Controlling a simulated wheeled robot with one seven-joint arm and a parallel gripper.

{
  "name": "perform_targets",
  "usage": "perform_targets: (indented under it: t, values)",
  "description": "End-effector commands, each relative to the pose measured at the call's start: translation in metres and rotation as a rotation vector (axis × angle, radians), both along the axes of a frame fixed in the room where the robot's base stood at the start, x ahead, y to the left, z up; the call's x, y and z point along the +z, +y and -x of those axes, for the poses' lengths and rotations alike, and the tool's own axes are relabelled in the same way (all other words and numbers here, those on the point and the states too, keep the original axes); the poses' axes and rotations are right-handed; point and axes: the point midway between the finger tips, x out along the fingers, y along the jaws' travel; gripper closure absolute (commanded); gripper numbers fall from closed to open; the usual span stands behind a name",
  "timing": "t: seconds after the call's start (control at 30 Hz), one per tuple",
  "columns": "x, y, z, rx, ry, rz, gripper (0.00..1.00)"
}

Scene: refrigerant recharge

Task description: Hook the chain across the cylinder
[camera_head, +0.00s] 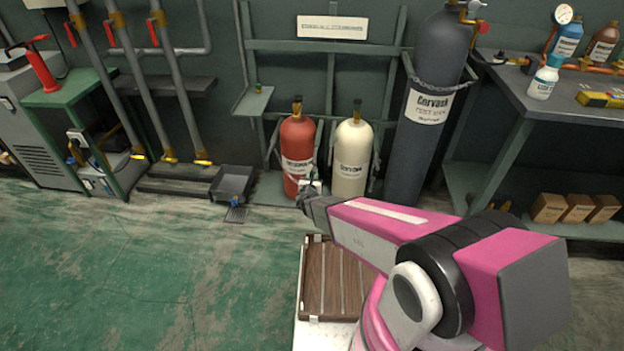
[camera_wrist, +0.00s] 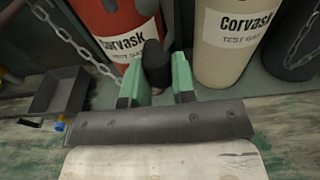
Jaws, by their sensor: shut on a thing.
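A red cylinder (camera_head: 298,150) and a cream cylinder (camera_head: 351,155) stand side by side against the rack; both also show in the wrist view, red (camera_wrist: 118,22) and cream (camera_wrist: 232,35). A loose grey chain (camera_wrist: 75,42) slants down from the upper left across the red cylinder toward my gripper's left finger. My gripper (camera_wrist: 157,82), with green fingers, is shut on a dark rounded piece (camera_wrist: 154,60) low in front of the red cylinder. I cannot tell whether this piece joins the chain. In the head view my gripper (camera_head: 312,192) is small and its grasp unclear.
A tall dark cylinder (camera_head: 415,140) stands at right with a chain (camera_head: 436,86) across it. A workbench (camera_head: 545,103) is further right. A black bin (camera_head: 232,184) sits on the floor at left. A slatted wooden case (camera_head: 333,282) lies below my arm. The green floor at left is clear.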

Motion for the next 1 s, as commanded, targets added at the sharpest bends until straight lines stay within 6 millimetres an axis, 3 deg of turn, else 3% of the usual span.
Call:
perform_targets:
  t: [0.33, 1.0]
  values:
    - [0.0, 0.0, -0.003, 0.0, 0.0, 0.0, 0.96]
    - [-0.001, -0.003, -0.029, 0.0, 0.0, 0.0, 0.96]
